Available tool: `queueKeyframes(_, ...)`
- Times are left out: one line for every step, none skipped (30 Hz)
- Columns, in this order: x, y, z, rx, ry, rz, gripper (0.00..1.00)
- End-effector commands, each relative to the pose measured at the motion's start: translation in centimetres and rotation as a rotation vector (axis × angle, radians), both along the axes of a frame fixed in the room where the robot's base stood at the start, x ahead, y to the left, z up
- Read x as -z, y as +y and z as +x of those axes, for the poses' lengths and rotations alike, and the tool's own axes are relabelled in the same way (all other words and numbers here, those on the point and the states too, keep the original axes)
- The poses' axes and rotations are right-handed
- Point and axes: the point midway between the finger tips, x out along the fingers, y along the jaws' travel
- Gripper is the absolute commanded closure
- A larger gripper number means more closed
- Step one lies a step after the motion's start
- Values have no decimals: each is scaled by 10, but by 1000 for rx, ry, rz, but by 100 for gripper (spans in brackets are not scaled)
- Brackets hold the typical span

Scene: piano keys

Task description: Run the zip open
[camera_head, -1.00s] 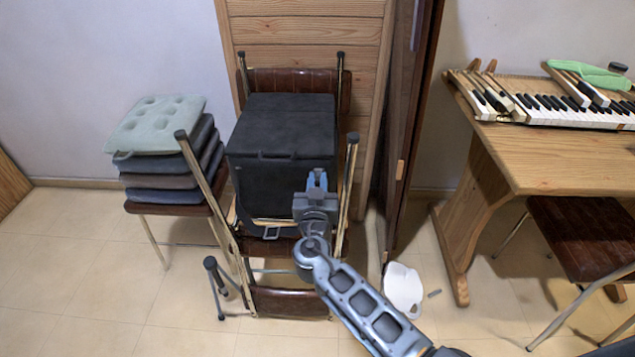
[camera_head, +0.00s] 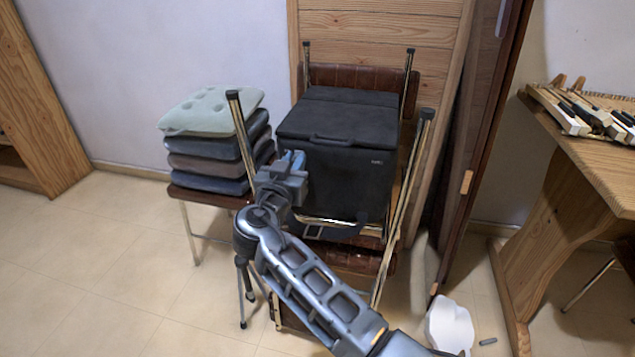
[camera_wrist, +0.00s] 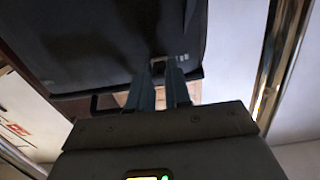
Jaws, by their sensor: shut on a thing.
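The black box-shaped bag (camera_head: 345,175) stands on the stacked chairs in the head view, with its lid down. Its dark underside or side fills the upper part of the wrist view (camera_wrist: 110,45). My gripper (camera_head: 292,158) is at the bag's left front edge, a little below the lid. In the wrist view the two fingers of my gripper (camera_wrist: 158,75) are close together on a small dark zip pull (camera_wrist: 158,68) at the bag's edge. The zip line itself is too dark to make out.
Upturned chair legs (camera_head: 241,130) rise left of the bag, close to my gripper, and another leg (camera_head: 405,200) on the right. Stacked cushions (camera_head: 212,148) stand left. The piano keyboard table (camera_head: 590,165) is far right. Floor at left is clear.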

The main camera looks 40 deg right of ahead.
Motion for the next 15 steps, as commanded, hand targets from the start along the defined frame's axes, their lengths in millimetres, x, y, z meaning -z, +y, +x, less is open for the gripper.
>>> queueKeyframes(4,5,6,-4,-1,0,100)
queueKeyframes(4,7,8,-4,-1,0,100)
queueKeyframes(3,9,10,-3,-1,-1,100)
queueKeyframes(3,10,12,-3,-1,-1,100)
queueKeyframes(2,11,14,-2,-1,-1,100)
queueKeyframes(2,13,15,-2,1,-1,100)
queueKeyframes(2,13,16,-2,1,0,100)
queueKeyframes(2,14,17,-3,1,0,100)
queueKeyframes(1,15,17,-3,1,0,100)
queueKeyframes(1,15,18,-4,1,0,100)
queueKeyframes(1,15,18,-4,1,0,100)
queueKeyframes(1,16,19,-5,1,0,100)
queueKeyframes(0,16,19,-5,1,0,100)
queueKeyframes(0,16,19,-6,1,0,100)
queueKeyframes(0,16,19,-7,1,0,100)
